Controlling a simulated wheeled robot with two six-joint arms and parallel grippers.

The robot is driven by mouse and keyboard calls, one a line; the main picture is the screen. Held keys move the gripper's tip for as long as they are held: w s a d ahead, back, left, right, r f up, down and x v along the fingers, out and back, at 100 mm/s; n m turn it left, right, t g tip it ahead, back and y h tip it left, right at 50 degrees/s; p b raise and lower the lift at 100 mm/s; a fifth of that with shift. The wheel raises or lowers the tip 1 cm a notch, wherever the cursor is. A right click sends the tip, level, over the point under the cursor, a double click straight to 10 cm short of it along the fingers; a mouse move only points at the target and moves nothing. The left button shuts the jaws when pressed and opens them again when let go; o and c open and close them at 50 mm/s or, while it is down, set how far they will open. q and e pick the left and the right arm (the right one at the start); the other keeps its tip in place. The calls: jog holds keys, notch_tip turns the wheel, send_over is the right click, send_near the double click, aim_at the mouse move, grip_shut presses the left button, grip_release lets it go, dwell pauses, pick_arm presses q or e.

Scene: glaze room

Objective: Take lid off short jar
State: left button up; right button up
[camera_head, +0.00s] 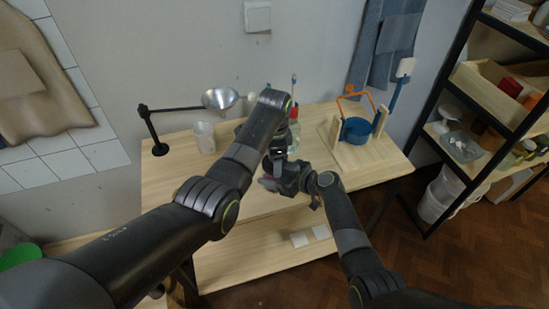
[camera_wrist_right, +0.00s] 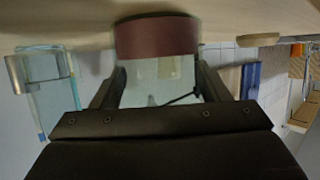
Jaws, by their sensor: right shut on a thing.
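The short jar (camera_wrist_right: 157,40) is clear glass with a dark red band, low down near the wooden top in the right wrist view, which looks upside down. My right gripper (camera_head: 282,180) has its fingers on either side of the glass, shut on the jar; its fingers also show in the wrist view (camera_wrist_right: 157,85). In the head view only a small reddish patch of the jar (camera_head: 268,184) shows. My left gripper (camera_head: 279,158) points down just above, close to the right one; its jaws are too dark and covered to read. I cannot make out the lid.
A red-topped bottle (camera_head: 294,113) stands behind my left forearm. The front left worktop (camera_head: 165,185) is clear.

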pick_arm(q)
jog(key=o, duration=1.1)
jog(key=shift+s+d, duration=0.1)
jog(key=shift+r, duration=2.3)
jog(key=shift+c, duration=0.4)
jog(key=m, duration=0.2)
jog(key=r+m, duration=0.1)
jog(key=m, duration=0.2)
jog(key=shift+r+m, duration=0.3)
jog(key=shift+r, duration=0.05)
jog(key=m, duration=0.2)
jog(key=r+m, duration=0.1)
jog(key=m, duration=0.3)
jog(key=shift+r, duration=0.3)
jog(key=shift+f, duration=3.95)
